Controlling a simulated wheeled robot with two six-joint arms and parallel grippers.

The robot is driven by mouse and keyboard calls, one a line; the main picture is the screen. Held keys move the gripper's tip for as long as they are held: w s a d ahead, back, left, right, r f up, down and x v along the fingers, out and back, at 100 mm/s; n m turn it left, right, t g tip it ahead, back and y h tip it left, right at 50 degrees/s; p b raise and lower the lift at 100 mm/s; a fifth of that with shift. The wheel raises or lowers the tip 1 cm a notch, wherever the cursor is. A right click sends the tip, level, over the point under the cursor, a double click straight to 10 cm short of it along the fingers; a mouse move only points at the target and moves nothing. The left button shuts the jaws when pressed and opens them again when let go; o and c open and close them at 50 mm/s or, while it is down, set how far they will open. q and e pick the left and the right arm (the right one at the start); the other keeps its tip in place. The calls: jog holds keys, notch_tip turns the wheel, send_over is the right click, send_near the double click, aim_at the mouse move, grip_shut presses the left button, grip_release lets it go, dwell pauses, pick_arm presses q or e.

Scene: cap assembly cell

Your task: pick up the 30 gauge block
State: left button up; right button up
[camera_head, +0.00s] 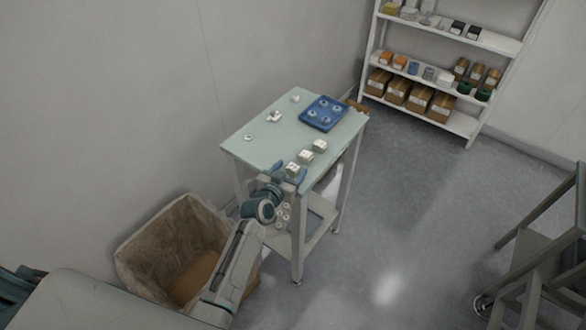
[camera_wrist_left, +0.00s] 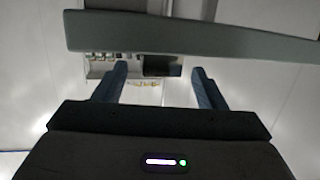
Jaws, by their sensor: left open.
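Three small white blocks stand in a row along the near right side of the pale green table (camera_head: 262,152): a near block (camera_head: 292,169), a middle block (camera_head: 305,157) and a far block (camera_head: 319,147). Their markings are too small to read, so I cannot tell which is the 30 gauge block. My left gripper (camera_head: 289,173) is at the table's near edge, beside the near block, its blue fingers apart. In the left wrist view its fingers (camera_wrist_left: 160,82) are open with nothing held between them, and a table edge (camera_wrist_left: 190,37) crosses above. My right gripper is not in view.
A blue tray (camera_head: 305,115) with several round parts lies at the table's far right. Small white parts (camera_head: 274,117) lie near the back. A lined carton (camera_head: 135,260) stands on the floor at left. A stocked shelf (camera_head: 510,45) and a grey stand (camera_head: 540,220) are at right.

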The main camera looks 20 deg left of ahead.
pick_arm(q)
jog(key=shift+c, duration=0.5)
jog(key=c, duration=1.2)
jog(key=shift+r, duration=0.15)
